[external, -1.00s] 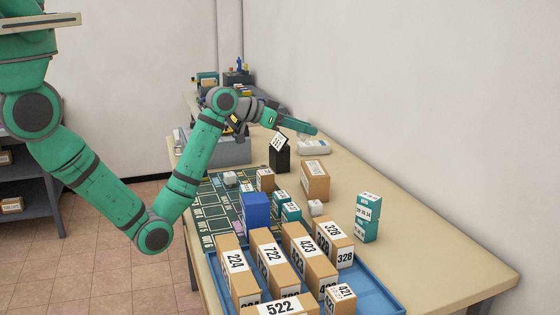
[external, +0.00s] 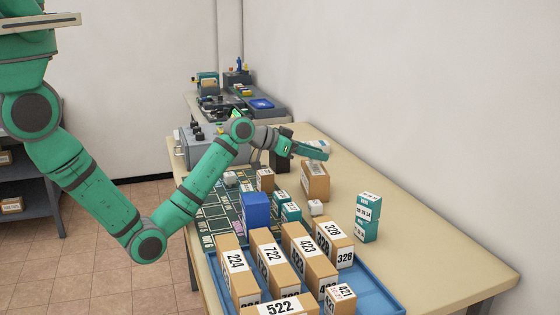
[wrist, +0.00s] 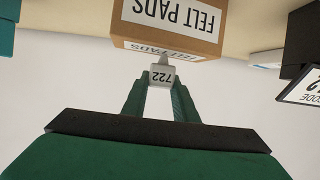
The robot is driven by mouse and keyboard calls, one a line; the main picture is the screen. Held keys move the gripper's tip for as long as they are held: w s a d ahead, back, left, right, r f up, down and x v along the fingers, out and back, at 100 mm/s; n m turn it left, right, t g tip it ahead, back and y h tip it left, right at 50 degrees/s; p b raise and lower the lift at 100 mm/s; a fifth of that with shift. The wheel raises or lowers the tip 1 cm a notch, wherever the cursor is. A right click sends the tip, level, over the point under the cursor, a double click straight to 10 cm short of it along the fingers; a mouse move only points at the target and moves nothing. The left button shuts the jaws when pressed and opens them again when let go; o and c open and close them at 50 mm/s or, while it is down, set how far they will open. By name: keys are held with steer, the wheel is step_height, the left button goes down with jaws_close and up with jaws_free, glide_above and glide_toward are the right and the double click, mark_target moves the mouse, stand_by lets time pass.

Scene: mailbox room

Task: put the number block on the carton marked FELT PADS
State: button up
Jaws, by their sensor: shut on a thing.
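A small pale grey number block marked 722 (wrist: 161,76) sits between my fingertips in the wrist view. My gripper (wrist: 160,88) is shut on it. The brown carton marked FELT PADS (wrist: 165,38) is just beyond the block in the wrist view, its labels upside down. In the external view, my gripper (external: 320,153) is over this carton (external: 314,184), which stands on the table behind the board. I cannot make out the block there, nor tell whether it touches the carton.
A black stand (external: 281,165) is left of the carton; its sign shows in the wrist view (wrist: 305,88). Teal boxes (external: 367,217), a blue block (external: 255,210) and a blue tray (external: 375,285) of numbered cartons are nearer. The table's right side is mostly clear.

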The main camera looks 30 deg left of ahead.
steer(key=shift+f, duration=0.15)
steer(key=o, duration=1)
steer(key=shift+o, duration=0.2)
steer(key=shift+r, duration=0.2)
steer(key=v, duration=1.2)
